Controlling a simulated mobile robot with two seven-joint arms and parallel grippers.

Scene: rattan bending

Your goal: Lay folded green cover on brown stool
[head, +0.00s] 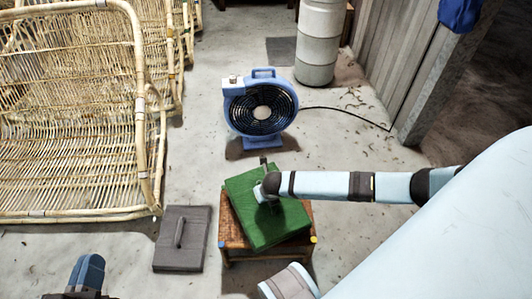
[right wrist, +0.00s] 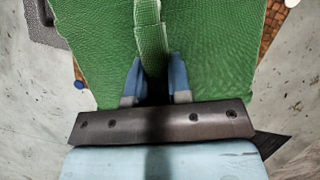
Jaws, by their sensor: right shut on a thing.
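The folded green cover (head: 254,222) is over the brown woven stool (head: 232,238), turned at an angle to it, with its far left part past the seat edge. I cannot tell if it rests fully on the seat. My right gripper (head: 262,192) is above the cover; in the right wrist view its blue fingers (right wrist: 153,78) are shut on a raised green strip of the cover (right wrist: 100,45). A bit of the woven seat (right wrist: 272,25) shows at the right there. My left gripper (head: 88,270) is low at the left, away from the cover; its finger gap is unclear.
A grey flat pad with a handle (head: 182,238) lies left of the stool. A blue fan (head: 262,108) stands behind it, its cable running right. Rattan furniture (head: 70,120) fills the left. A grey drum (head: 320,40) stands at the back.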

